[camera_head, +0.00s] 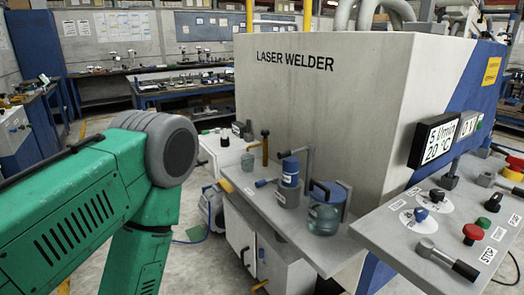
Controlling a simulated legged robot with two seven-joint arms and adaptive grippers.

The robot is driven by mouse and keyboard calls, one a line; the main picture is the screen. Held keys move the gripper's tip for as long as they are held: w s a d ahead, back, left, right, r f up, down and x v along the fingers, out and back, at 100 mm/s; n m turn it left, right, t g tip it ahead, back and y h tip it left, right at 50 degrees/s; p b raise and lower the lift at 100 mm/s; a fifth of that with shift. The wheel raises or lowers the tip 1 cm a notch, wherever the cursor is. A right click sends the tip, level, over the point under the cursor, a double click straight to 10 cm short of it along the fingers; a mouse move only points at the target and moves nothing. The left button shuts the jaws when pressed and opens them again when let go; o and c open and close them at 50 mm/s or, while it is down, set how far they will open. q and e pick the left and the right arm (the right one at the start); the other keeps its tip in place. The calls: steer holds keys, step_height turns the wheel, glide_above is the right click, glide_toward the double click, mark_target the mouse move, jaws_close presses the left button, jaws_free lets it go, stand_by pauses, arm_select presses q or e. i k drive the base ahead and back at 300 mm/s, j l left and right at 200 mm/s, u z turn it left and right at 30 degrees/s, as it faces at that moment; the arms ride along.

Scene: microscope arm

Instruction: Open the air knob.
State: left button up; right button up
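The control panel (393,236) juts out at the lower right of the laser welder (330,110). A blue knob (421,214) sits on a round white dial on it, and a dark knob (437,195) sits on another dial behind it. A grey lever with a black grip (448,259) lies at the panel's front. The dial labels are too small to read, so I cannot tell which control is the air knob. My green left arm fills the left side, with its gripper out of frame. My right arm and gripper are not in view.
A display (438,142) reads 5 l/min and 20 °C. A side shelf (270,212) holds a blue-topped cylinder (290,172) and a bluish jar (324,218). Open floor lies left of the machine.

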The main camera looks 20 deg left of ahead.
mark_target(264, 133)
steer(key=z, duration=0.5)
steer(key=i+j+z, duration=0.1)
steer(key=j+z, duration=0.25)
steer(key=j, duration=0.15)
steer(key=i+j+z, duration=0.1)
steer(key=j+z, duration=0.3)
steer(key=j, duration=0.15)
steer(key=j+z, duration=0.35)
steer(key=j, duration=0.2)
